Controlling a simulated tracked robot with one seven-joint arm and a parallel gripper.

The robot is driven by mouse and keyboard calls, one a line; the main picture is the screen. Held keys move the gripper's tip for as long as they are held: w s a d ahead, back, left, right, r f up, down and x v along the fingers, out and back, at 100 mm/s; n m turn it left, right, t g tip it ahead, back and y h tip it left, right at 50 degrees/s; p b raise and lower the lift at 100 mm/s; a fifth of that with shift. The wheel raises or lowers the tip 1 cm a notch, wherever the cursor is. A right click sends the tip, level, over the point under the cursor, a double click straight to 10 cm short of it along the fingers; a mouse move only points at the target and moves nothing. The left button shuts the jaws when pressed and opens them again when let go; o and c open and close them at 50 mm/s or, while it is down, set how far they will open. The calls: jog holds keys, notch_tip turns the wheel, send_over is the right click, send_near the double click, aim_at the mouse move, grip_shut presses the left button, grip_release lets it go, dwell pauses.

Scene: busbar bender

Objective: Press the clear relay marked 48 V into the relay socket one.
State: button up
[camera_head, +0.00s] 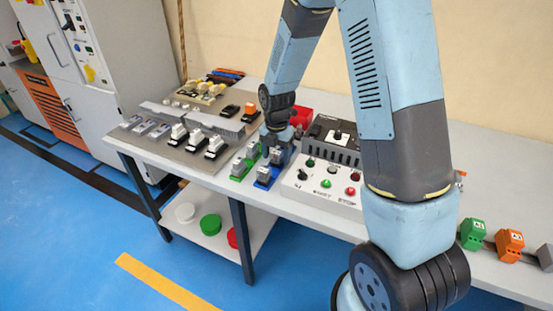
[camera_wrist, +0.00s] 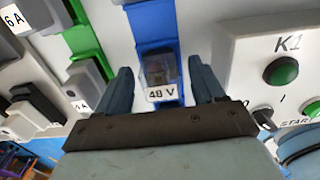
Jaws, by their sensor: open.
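The clear relay marked 48 V (camera_wrist: 160,72) stands in a blue holder (camera_wrist: 150,25) in the wrist view, with its white label facing me. My gripper (camera_wrist: 159,68) is open, with one finger on each side of the relay and a visible gap to each. In the head view my gripper (camera_head: 277,138) is low over the blue holders at the table's front, and it hides part of them. Relay socket one cannot be told for sure; no socket label is legible. Several black-and-white devices (camera_head: 197,138) sit on the grey plate to the left.
Green holders (camera_wrist: 85,40) with grey parts are close on the left. A red bin (camera_head: 302,116) is behind. Green and orange blocks (camera_head: 509,242) sit at the far right.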

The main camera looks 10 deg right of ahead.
jog(key=shift+c, duration=0.4)
grip_shut()
dwell(0.4)
